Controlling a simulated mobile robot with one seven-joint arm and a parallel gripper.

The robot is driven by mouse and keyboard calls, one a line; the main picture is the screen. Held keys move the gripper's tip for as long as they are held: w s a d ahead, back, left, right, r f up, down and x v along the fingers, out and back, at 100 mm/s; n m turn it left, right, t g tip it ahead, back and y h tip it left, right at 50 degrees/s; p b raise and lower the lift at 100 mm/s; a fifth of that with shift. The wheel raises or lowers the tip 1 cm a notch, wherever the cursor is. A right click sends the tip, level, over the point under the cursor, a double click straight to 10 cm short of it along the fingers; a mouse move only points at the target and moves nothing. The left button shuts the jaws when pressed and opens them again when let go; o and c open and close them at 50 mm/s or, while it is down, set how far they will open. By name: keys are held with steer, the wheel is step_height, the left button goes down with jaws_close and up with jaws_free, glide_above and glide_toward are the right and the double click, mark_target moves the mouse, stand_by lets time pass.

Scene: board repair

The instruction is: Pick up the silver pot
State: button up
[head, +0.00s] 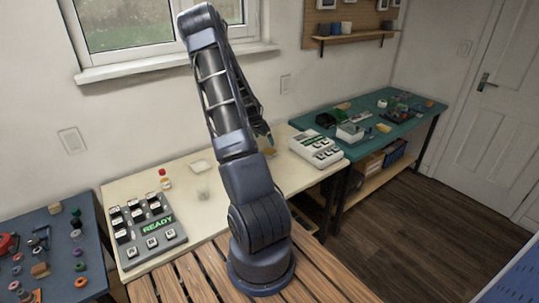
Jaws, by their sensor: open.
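I cannot make out the silver pot for certain; many parts on the side tables are too small to tell apart. My gripper (264,132) hangs at the end of my folded arm, above the back of the cream table (190,221). It is partly hidden behind my arm and looks open, with nothing seen in it.
A grey keypad panel reading READY (146,228) and a pale device (317,148) stand on the cream table. A small red-capped bottle (164,180) and a whitish cup (203,193) stand between them. Small parts crowd the blue table (79,226) and green table (358,103).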

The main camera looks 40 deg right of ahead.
mark_target(269, 151)
steer(key=x, duration=1)
steer(key=shift+a+f, duration=0.1)
steer(key=c, duration=1.2)
